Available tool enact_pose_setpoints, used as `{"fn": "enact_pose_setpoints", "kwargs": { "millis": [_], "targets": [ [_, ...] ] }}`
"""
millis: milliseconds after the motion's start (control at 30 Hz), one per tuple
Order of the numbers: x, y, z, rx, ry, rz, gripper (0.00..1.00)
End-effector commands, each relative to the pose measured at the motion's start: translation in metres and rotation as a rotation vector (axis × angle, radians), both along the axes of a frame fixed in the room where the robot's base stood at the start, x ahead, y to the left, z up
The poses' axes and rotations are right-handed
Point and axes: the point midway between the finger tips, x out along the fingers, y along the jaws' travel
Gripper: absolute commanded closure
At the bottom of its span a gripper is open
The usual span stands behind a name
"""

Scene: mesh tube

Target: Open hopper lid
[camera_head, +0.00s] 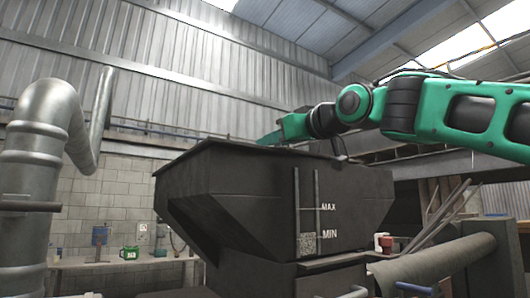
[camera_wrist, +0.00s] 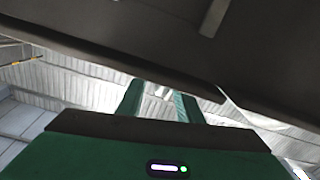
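The black hopper (camera_head: 230,200) stands in the middle of the head view, with MAX and MIN marks on its front. Its top is seen nearly edge-on from below, so I cannot tell there how the lid lies. My gripper (camera_head: 272,138) is at the hopper's top rim, partly hidden behind it. In the wrist view a dark panel (camera_wrist: 110,40), which looks like the lid, fills the top, with a short bar (camera_wrist: 213,18) on it. My gripper's two green fingers (camera_wrist: 162,98) are apart, with their tips close to the panel's edge. I see nothing held; contact is unclear.
A large grey pipe (camera_head: 40,160) rises at the left. A workbench (camera_head: 120,262) with small containers stands along the back wall. A thick grey pipe (camera_head: 430,265) and leaning bars (camera_head: 440,215) are at the lower right.

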Motion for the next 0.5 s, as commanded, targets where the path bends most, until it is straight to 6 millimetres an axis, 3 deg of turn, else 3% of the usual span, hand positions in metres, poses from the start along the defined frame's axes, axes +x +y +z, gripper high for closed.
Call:
{"fn": "enact_pose_setpoints", "kwargs": {
  "millis": [233, 500],
  "targets": [
    [0.028, 0.02, -0.001, -0.001, 0.001, 0.002, 0.67],
    [0.037, 0.026, -0.001, -0.001, 0.001, 0.001, 0.67]
  ]
}}
